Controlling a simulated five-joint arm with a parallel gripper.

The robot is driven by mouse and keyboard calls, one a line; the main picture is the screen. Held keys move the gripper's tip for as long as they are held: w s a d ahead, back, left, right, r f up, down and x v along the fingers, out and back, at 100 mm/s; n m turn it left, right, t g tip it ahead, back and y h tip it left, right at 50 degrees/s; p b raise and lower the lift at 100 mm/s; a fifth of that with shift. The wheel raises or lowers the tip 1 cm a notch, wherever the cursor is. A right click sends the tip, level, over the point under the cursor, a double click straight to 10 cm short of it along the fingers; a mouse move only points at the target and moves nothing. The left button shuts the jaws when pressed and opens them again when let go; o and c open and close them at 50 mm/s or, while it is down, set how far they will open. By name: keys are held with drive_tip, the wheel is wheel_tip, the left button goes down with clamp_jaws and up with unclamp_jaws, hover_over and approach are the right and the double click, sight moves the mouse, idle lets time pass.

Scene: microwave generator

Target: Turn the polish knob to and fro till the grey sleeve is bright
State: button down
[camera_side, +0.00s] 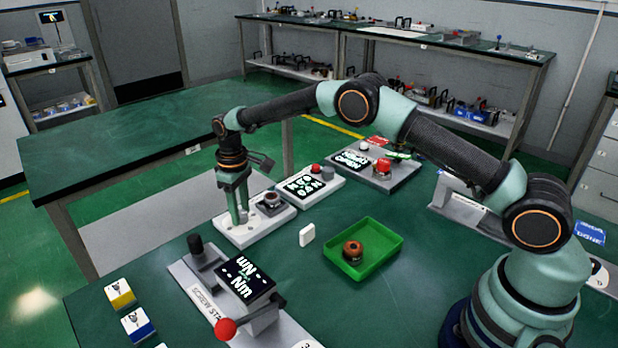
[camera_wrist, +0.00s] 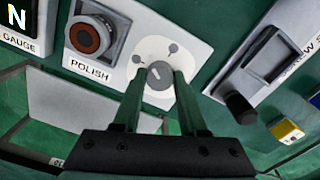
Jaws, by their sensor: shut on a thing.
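The polish station is a white plate (camera_side: 253,228) under my gripper in the side view, and its POLISH label (camera_wrist: 90,69) shows in the wrist view. The grey polish knob (camera_wrist: 158,80) sits on a pale round dial with grey dots and has a light pointer mark. My gripper (camera_wrist: 160,78) points down and its two fingers are shut on the knob; in the side view my gripper (camera_side: 239,218) hides the knob.
The screw station (camera_side: 205,258) with a black handle and red-knobbed lever stands in front. A green tray (camera_side: 375,262) holding a brown round part (camera_side: 353,252) and a small white block (camera_side: 306,235) lie to the right. The gauge station (camera_side: 312,187) stands behind.

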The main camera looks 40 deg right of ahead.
drive_tip(key=shift+n, duration=0.6)
drive_tip(key=shift+c, duration=2.2)
unclamp_jaws()
wheel_tip(320, 180, up, 12)
drive_tip(key=shift+r, duration=0.1)
